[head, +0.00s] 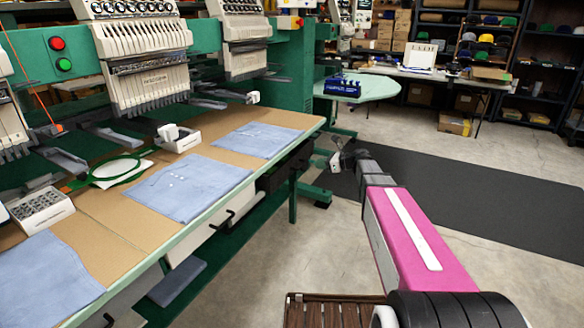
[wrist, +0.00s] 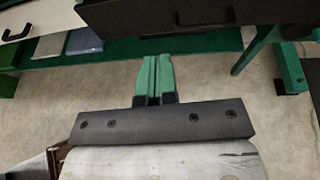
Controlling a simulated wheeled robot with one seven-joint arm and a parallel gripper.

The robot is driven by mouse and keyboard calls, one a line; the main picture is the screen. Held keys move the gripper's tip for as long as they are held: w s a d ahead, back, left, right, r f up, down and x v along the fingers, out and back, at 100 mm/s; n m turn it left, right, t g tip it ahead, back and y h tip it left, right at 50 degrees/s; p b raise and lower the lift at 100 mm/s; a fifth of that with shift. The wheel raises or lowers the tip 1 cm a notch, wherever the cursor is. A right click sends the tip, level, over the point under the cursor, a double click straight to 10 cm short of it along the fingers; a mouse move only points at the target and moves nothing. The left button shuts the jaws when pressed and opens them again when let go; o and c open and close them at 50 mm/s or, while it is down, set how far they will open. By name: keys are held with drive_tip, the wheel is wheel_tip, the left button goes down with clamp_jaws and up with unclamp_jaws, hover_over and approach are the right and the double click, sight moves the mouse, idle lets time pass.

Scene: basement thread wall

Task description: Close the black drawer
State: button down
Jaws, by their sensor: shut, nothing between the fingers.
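The black drawer (head: 272,179) is under the right end of the long worktable in the head view, beside a white drawer. In the wrist view its dark front (wrist: 130,15) runs along the top, with a black handle (wrist: 205,18) on it. The top of the drawer is cut off there, and I cannot tell exactly how far it stands out. My gripper (head: 338,158) is right of the drawer in the head view, apart from it. In the wrist view the green fingers of my gripper (wrist: 155,60) are together and empty, pointing toward the space below the drawer front.
A white drawer (wrist: 35,18) with a black handle adjoins on the left. A green table leg (wrist: 255,45) stands at the right. The worktable (head: 150,215) carries blue cloths below embroidery machines (head: 145,75). Open concrete floor and a dark mat (head: 450,195) lie to the right.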

sight(283, 167)
drive_tip(key=s+a+f+t+y, duration=0.1)
drive_tip(key=s+f+t+y, duration=0.2)
drive_tip(key=s, duration=0.3)
drive_tip(key=shift+m, duration=0.4)
drive_tip(key=x, duration=1.4)
drive_tip(key=shift+w+a+r, duration=0.1)
drive_tip(key=shift+w, duration=0.1)
